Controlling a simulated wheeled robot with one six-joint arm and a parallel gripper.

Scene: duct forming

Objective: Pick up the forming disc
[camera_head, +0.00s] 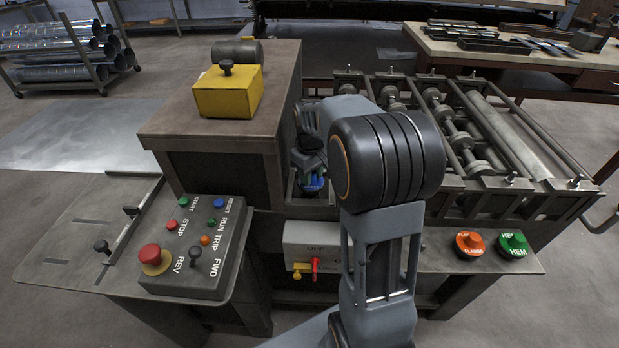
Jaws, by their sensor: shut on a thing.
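My gripper (312,172) points down over a dark square recess (323,208) between the brown cabinet and the roller frame. It is shut on a small blue piece, the forming disc (315,184), at the recess. Only a little blue shows between and below the fingers, and my arm covers much of it. I cannot tell whether the disc is lifted or still seated. Two other discs rest on the front shelf at right: an orange one marked FLANGE (470,243) and a green one marked HEM (513,245).
The brown cabinet (210,125) stands left of my gripper, with a yellow block (227,92) on top. The roller frame (470,140) is close on the right. A control box (195,245) and a grey switch panel (310,245) are in front.

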